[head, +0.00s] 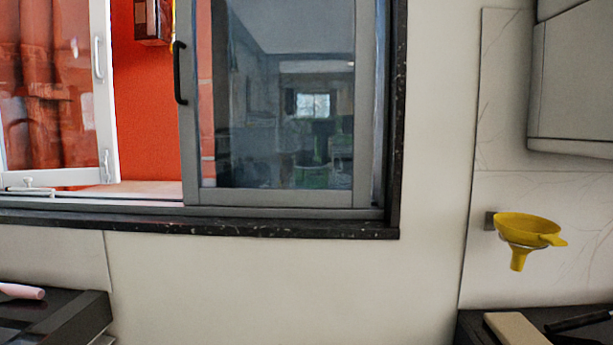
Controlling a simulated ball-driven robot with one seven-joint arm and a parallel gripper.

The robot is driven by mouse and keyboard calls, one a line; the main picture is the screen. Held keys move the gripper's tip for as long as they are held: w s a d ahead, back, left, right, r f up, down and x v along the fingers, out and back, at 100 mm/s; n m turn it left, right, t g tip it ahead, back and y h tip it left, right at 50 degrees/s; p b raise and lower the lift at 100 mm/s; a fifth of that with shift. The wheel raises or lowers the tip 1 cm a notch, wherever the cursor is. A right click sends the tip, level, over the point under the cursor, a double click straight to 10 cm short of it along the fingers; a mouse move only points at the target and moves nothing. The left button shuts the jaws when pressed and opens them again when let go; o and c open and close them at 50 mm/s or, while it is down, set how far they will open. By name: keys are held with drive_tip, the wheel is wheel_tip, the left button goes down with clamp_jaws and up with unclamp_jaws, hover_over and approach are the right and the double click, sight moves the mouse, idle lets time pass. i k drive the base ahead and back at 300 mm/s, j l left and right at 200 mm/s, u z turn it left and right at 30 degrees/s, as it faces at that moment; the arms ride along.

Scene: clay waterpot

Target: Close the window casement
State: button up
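A white-framed window casement (110,110) with a white handle (98,58) is at the left in the head view. It stands swung at an angle behind the sill, and its left part is cut off by the picture edge. A grey-framed glass panel (192,130) with a black handle (179,72) fills the right part of the window. A gap between the two shows an orange-red wall (150,110). My gripper is not in view.
A dark speckled sill (250,228) runs below the window. A yellow funnel (527,228) hangs on the wall at the right, below a grey cabinet (575,80). Dark counters stand at the lower left (60,325) and lower right (475,325). The wall below the window is bare.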

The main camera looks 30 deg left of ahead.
sight(100, 33)
drive_tip(key=u, duration=1.75)
drive_tip(key=i+l+u, duration=0.35)
drive_tip(key=l, duration=0.25)
drive_tip(key=i+l+u, duration=0.35)
drive_tip(key=l, duration=0.35)
